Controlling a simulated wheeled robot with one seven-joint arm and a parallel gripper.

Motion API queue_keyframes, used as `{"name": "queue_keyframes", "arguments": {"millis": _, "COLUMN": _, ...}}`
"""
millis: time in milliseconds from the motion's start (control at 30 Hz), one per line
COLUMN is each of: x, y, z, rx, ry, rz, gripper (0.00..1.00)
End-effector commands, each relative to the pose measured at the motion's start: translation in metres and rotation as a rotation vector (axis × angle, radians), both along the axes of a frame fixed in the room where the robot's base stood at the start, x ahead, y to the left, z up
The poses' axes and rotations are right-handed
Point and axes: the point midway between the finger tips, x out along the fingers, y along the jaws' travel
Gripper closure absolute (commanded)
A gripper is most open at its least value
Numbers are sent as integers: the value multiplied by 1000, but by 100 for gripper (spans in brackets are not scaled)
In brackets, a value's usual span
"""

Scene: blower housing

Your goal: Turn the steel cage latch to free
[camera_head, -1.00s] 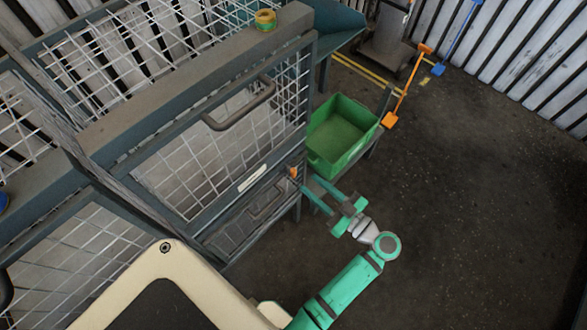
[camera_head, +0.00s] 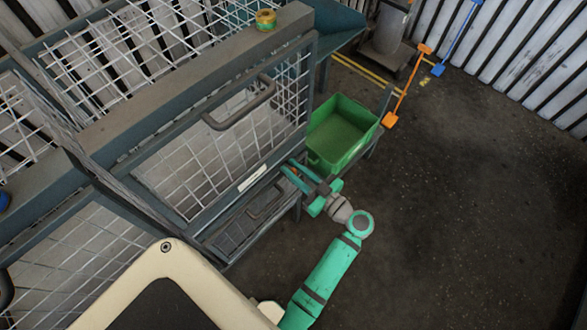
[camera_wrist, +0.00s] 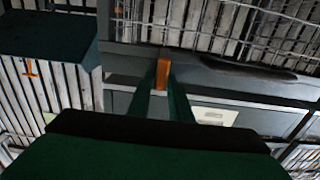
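The steel cage (camera_head: 210,120) is a dark grey-blue frame with white wire mesh and a bar handle, in the head view's left half. The latch shows as a small orange piece (camera_wrist: 162,74) at the cage's lower frame in the wrist view; in the head view it is small and partly hidden at the fingers. My gripper (camera_head: 287,167) has reached the cage's right front corner. Its two green fingers look apart, one on each side of the orange latch in the wrist view. I cannot tell whether either finger touches it.
A green bin (camera_head: 340,130) stands just behind and right of my gripper. A tape roll (camera_head: 265,19) lies on the cage's top beam. An orange shovel (camera_head: 405,88) and a blue one (camera_head: 455,38) lean farther back. The floor to the right is clear.

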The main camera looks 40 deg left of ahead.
Motion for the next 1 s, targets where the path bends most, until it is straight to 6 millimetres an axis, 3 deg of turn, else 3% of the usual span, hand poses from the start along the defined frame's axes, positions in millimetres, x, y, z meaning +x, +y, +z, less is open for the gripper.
{"name": "queue_keyframes", "arguments": {"millis": 67, "x": 0, "y": 0, "z": 0, "rx": 0, "ry": 0, "rz": 0, "gripper": 100}}
{"name": "queue_keyframes", "arguments": {"millis": 567, "x": 1, "y": 0, "z": 0, "rx": 7, "ry": 88, "rz": 1, "gripper": 100}}
{"name": "queue_keyframes", "arguments": {"millis": 1000, "x": 5, "y": 0, "z": -1, "rx": 36, "ry": 460, "rz": 1, "gripper": 100}}
